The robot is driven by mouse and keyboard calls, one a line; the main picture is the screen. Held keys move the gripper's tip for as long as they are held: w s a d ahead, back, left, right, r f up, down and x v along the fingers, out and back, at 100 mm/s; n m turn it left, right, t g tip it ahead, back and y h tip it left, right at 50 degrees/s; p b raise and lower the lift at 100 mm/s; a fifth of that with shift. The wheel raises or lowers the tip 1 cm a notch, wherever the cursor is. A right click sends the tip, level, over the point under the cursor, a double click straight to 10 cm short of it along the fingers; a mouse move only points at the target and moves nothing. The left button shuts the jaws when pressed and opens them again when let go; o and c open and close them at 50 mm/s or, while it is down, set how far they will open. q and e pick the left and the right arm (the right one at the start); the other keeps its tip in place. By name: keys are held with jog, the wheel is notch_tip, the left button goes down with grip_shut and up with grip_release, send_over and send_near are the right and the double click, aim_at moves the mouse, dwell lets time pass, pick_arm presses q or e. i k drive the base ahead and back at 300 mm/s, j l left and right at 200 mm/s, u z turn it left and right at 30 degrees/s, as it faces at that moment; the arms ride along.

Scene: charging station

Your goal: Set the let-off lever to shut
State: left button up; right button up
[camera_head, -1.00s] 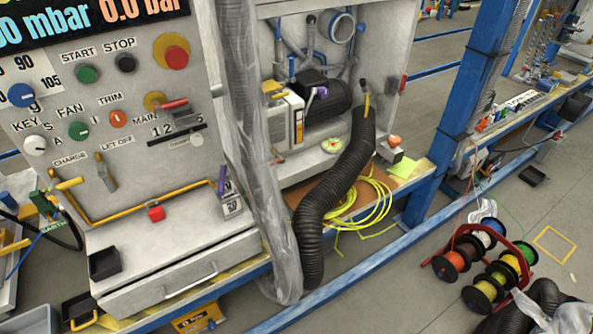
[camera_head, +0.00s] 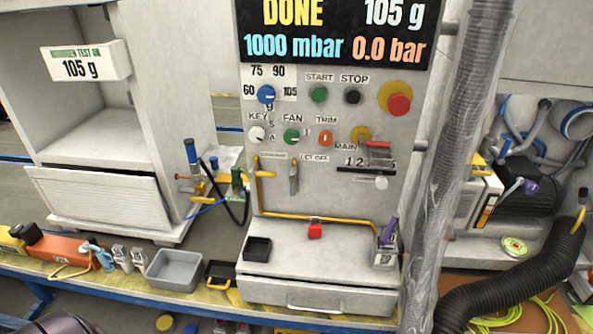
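The let-off lever (camera_head: 293,178) is a small grey-tan handle on the front of the control panel (camera_head: 340,199), just below and left of the LET OFF label (camera_head: 313,157). It stands about vertical; whether that is open or shut cannot be told. The charge lever (camera_head: 264,174) beside it on the left is yellow, with its handle lying about horizontal. A yellow pipe (camera_head: 290,215) runs along the panel's lower edge.
The display (camera_head: 340,30) reads DONE, 105 g, 1000 mbar, 0.0 bar. A black tray (camera_head: 257,249) and a red item (camera_head: 315,231) are below the levers. A grey bin (camera_head: 174,271) stands left. A clear-wrapped hose (camera_head: 445,180) hangs right of the panel.

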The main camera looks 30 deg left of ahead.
aim_at(292, 175)
jog(key=u, duration=1)
